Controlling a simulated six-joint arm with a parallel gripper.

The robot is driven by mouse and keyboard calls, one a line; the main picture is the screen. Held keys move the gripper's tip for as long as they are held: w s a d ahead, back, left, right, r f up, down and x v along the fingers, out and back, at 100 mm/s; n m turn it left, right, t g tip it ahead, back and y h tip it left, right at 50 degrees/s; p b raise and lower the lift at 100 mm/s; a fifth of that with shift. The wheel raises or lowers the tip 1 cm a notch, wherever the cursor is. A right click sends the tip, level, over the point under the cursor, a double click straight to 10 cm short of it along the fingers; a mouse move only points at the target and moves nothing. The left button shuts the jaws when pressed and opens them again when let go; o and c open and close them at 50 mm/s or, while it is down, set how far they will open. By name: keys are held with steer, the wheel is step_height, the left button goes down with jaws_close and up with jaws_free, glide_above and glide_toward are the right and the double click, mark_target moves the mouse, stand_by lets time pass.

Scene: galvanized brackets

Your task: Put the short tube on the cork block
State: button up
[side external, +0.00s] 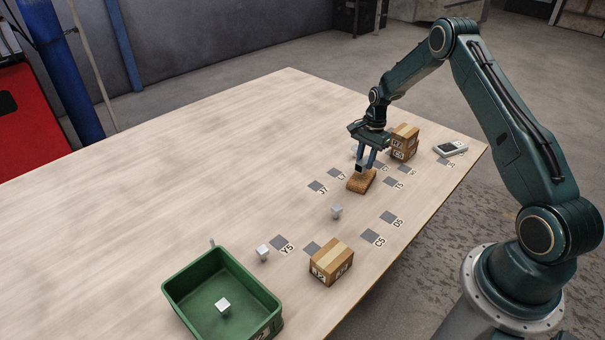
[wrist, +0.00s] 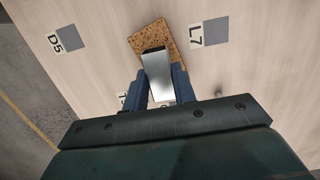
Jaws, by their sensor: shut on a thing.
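The short tube (wrist: 157,78) is a bright grey metal piece with a dark end, held between the two blue fingers of my gripper (wrist: 161,88). The cork block (wrist: 147,38) is brown and speckled, and the tube's dark end overlaps it in the wrist view. In the side view my gripper (side external: 366,160) is at the cork block (side external: 361,183), pointing down, with the tube largely hidden at the fingers. I cannot tell whether the tube touches the block.
Small galvanized pieces stand on the table (side external: 336,211) (side external: 262,252), and one lies in the green bin (side external: 175,290). The table's left is clear.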

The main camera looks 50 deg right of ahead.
mark_target(366, 160)
steer(key=shift+f, duration=1.45)
steer(key=shift+f, duration=0.1)
steer(key=o, duration=1)
steer(key=r, duration=0.4)
steer(key=d+r, duration=0.1)
steer(key=r, duration=0.7)
steer(key=shift+d, duration=0.35)
steer(key=shift+r, duration=0.1)
